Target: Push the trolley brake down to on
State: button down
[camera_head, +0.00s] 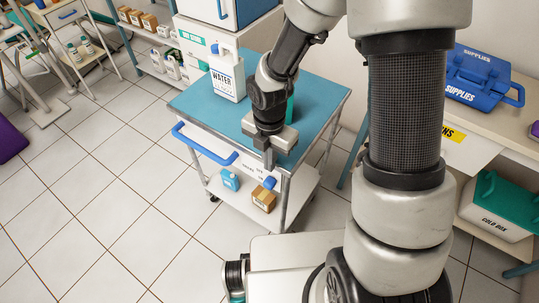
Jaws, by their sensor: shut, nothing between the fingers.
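The trolley (318,92) has a teal top, a metal frame and a white lower shelf. A blue push handle (205,145) runs along its front left edge. My gripper (269,162) is shut and empty, pointing down at the trolley's front edge near the right corner. I cannot tell whether it touches the trolley. A white front panel with small dark print shows below the top, partly hidden by my gripper. A small blue part (270,183) shows just below my gripper; I cannot tell whether it is the brake. The brake's position cannot be made out.
The lower shelf holds a blue bottle (230,180) and a cardboard box (263,199). A bench with a blue supplies case (477,78) is at right.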

aim_at(270, 183)
notch_tip(270, 183, down, 7)
jog(key=shift+f+b, duration=0.1)
jog(key=shift+b, duration=0.8)
notch_tip(270, 183, down, 5)
jog(key=b, duration=0.3)
jog(key=shift+s+r, duration=0.1)
jog(key=shift+r, duration=0.15)
